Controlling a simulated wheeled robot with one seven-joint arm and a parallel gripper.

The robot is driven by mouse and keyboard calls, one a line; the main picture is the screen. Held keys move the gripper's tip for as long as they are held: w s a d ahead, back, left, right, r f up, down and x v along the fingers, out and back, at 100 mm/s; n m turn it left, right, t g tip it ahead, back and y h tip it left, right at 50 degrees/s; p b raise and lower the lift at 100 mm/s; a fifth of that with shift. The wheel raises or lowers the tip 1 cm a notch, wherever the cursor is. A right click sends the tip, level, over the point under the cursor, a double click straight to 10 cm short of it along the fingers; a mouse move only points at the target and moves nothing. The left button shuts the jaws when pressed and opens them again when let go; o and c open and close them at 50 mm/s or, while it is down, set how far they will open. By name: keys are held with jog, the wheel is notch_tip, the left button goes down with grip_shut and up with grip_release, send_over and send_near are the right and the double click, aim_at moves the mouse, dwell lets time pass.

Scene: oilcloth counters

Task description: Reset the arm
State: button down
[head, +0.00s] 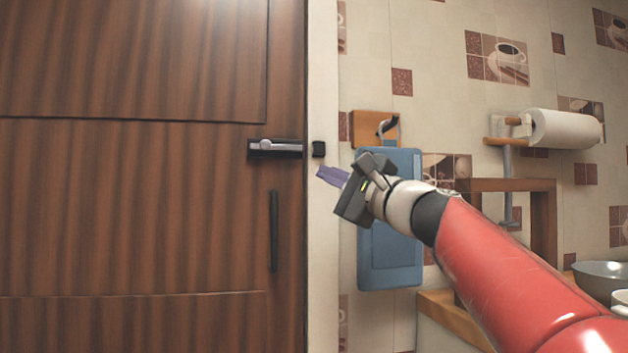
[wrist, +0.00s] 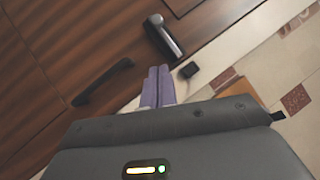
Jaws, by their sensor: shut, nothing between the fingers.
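My gripper (head: 326,175) has purple fingers and is raised in front of the wall, just right of the wooden door's edge. In the wrist view the two fingers (wrist: 158,86) lie side by side, shut with nothing between them. My red arm reaches in from the lower right of the head view.
A brown wooden door (head: 130,210) with a dark vertical pull (head: 273,232) fills the left. A blue board (head: 392,262) hangs behind my gripper. A paper towel roll (head: 566,129), a wooden shelf (head: 543,225) and a metal bowl (head: 602,275) are at right.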

jog(key=shift+s+d+f, duration=0.2)
jog(key=shift+s+d, duration=0.15)
jog(key=s+f+n+g+h+p, duration=0.2)
jog(key=s+f+n+g+h, duration=0.25)
jog(key=f, duration=0.75)
jog(key=s+d+f+n+g+h, duration=0.1)
jog(key=s+d+f+n+h, duration=0.1)
jog(key=s+d+f, duration=0.3)
jog(key=s+d+f+n+g+h+p, duration=0.1)
jog(key=s+d+f+n+g+h, duration=0.1)
jog(key=s+f, duration=0.8)
jog(key=s+d+f+n+g+h+p, duration=0.1)
jog(key=s+d+f+n+h, duration=0.3)
jog(key=f, duration=1.3)
jog(key=s+d+h, duration=0.3)
jog(key=s, duration=0.1)
jog(key=shift+s+d+g, duration=0.3)
jog(key=shift+g, duration=0.05)
